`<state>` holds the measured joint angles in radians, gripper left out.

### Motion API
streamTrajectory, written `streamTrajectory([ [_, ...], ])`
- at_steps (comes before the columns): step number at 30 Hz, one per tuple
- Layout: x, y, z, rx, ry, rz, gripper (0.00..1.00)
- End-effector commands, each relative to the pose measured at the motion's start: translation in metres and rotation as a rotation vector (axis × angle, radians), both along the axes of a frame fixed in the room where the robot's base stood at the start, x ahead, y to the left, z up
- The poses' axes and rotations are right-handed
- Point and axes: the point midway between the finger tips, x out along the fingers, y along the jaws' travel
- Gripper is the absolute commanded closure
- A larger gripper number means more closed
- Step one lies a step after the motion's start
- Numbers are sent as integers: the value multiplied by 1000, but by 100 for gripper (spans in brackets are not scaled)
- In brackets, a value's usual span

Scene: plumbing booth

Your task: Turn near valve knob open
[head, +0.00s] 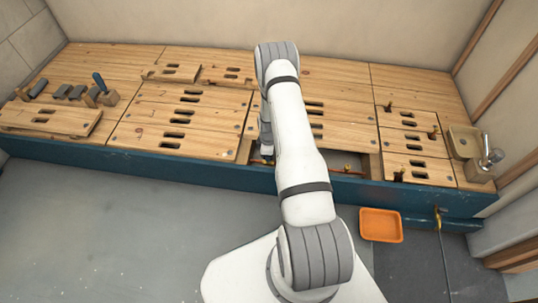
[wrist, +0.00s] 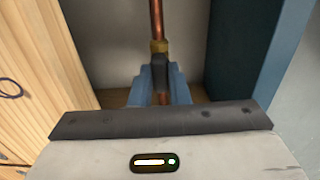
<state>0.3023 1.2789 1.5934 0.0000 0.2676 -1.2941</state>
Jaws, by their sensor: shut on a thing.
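In the wrist view, the blue fingers of my gripper (wrist: 160,88) are closed around a dark, narrow piece, which looks like the valve knob (wrist: 160,70). A brass fitting (wrist: 159,46) sits right beyond it, with a copper pipe (wrist: 156,20) running up from there. The knob's turn angle is hard to tell, since the fingers cover its sides. In the head view, my arm reaches into an open gap in the wooden bench, and my arm hides most of the gripper and the knob. A copper pipe with a brass fitting (head: 347,169) shows in the gap to the right.
Wooden panels (head: 185,115) with slots cover the bench around the gap. In the wrist view, a wooden panel (wrist: 40,70) is close on the left and a blue wall (wrist: 285,50) on the right. An orange tray (head: 381,225) lies on the floor.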

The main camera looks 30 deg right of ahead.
Motion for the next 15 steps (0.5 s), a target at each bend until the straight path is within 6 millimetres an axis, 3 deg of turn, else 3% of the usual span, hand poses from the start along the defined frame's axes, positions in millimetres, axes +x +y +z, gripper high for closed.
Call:
streamTrajectory([
  [8,-3,2,-1,2,9,4,100],
  [9,-3,2,-1,2,8,4,82],
  [15,-2,1,-1,2,6,2,66],
])
